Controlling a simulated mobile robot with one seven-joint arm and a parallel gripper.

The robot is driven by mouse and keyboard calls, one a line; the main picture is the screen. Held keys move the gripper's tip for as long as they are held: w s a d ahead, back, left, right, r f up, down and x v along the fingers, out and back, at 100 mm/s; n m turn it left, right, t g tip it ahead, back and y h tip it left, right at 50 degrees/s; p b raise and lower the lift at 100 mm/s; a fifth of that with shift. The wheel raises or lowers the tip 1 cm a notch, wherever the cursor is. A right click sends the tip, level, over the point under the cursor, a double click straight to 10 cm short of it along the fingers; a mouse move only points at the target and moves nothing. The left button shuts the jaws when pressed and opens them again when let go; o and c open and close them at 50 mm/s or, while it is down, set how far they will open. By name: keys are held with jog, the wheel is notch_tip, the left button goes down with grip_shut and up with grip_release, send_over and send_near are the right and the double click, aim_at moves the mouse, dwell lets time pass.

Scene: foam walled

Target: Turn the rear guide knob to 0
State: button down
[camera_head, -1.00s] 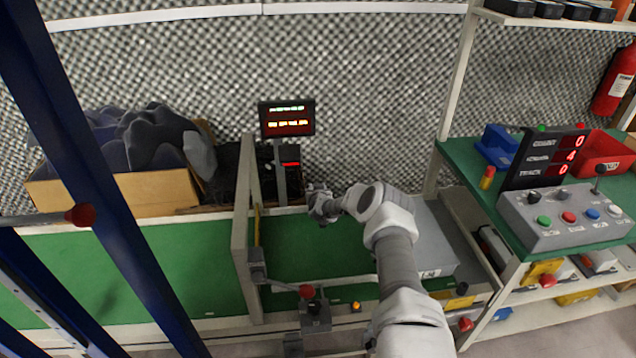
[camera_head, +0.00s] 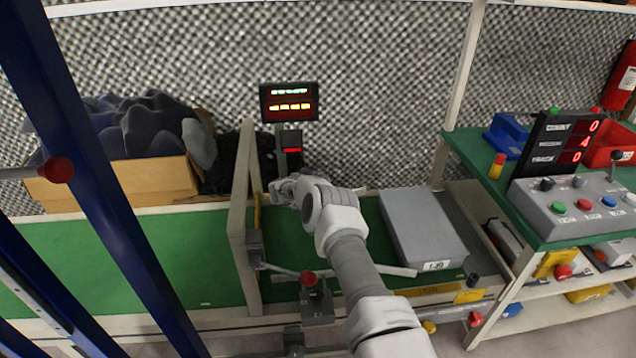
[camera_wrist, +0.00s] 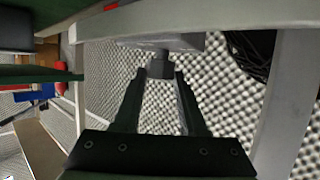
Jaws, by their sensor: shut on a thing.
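My gripper (camera_head: 280,190) is at the far side of the green belt, just below the small red readout (camera_head: 291,141) on the display post. In the wrist view my gripper (camera_wrist: 158,80) has its two dark fingers on either side of a dark round knob (camera_wrist: 160,67) under a grey block (camera_wrist: 165,42), and it is shut on it. I take this to be the rear guide knob. In the head view the knob is hidden by my gripper and wrist. The readout's digits are too small to read.
A grey box (camera_head: 420,225) lies on the belt (camera_head: 180,260) right of my arm. An upright frame (camera_head: 241,215) stands close left of my gripper. A red knob (camera_head: 308,278) is on the near guide. A control box (camera_head: 575,208) sits on the right bench.

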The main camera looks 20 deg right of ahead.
jog(key=shift+m, duration=0.3)
jog(key=shift+c, duration=2.3)
grip_release()
jog(key=shift+a+r, duration=0.1)
jog(key=p+v, duration=0.3)
jog(key=v, duration=0.4)
jog(key=shift+a+p, duration=0.15)
jog(key=shift+p, duration=0.15)
